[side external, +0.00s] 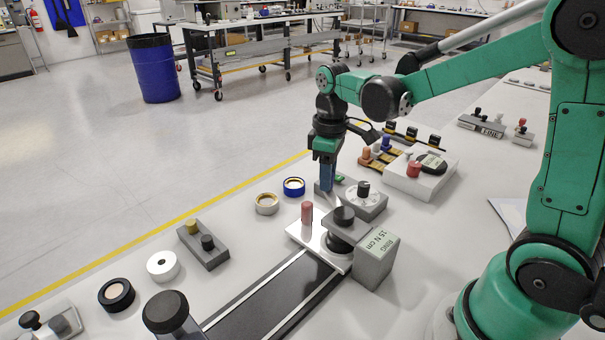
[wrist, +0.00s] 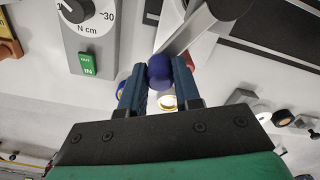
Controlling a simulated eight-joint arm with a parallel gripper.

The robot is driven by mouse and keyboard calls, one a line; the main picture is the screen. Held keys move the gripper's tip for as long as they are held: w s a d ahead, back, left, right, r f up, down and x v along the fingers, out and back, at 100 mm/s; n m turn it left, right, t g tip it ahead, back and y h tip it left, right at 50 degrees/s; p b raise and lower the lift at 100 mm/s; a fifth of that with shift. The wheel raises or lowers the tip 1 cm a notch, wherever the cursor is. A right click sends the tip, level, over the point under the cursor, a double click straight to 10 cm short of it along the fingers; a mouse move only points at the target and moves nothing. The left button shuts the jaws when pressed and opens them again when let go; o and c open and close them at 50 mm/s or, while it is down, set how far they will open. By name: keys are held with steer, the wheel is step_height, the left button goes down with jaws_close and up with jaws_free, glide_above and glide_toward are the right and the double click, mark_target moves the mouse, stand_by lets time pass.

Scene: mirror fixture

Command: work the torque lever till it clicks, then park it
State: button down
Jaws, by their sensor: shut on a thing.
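The torque lever is a flat silver bar (wrist: 196,28) ending in a dark blue ball knob (wrist: 160,71). In the wrist view my gripper (wrist: 159,78) has one blue finger on each side of the knob and is shut on it. In the side view my gripper (side external: 327,188) points down behind the fixture and its fingers hide the knob. The gauge box (side external: 375,207) has a round dial, which the wrist view shows with "30" and "N cm" (wrist: 85,15). A green OUT/IN switch (wrist: 87,63) is on it. The pointer reading is not clear.
A grey block (side external: 375,262) labelled "RING 15 N cm" stands in front of the gripper, with a red post (side external: 307,212) beside it. A dark rail (side external: 275,295) runs toward the front. A blue ring (side external: 294,187) and a tan ring (side external: 267,204) lie left of the gripper.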

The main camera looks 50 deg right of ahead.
steer(key=shift+w+a+n, duration=0.25)
steer(key=shift+a+n, duration=0.5)
steer(key=shift+n, duration=0.4)
steer(key=shift+w+a+n, duration=0.25)
steer(key=shift+a+n, duration=0.45)
steer(key=shift+n, duration=0.45)
steer(key=c, duration=0.6)
jaws_free()
steer(key=shift+r, duration=0.1)
steer(key=shift+r, duration=2.75)
steer(key=shift+f, duration=0.15)
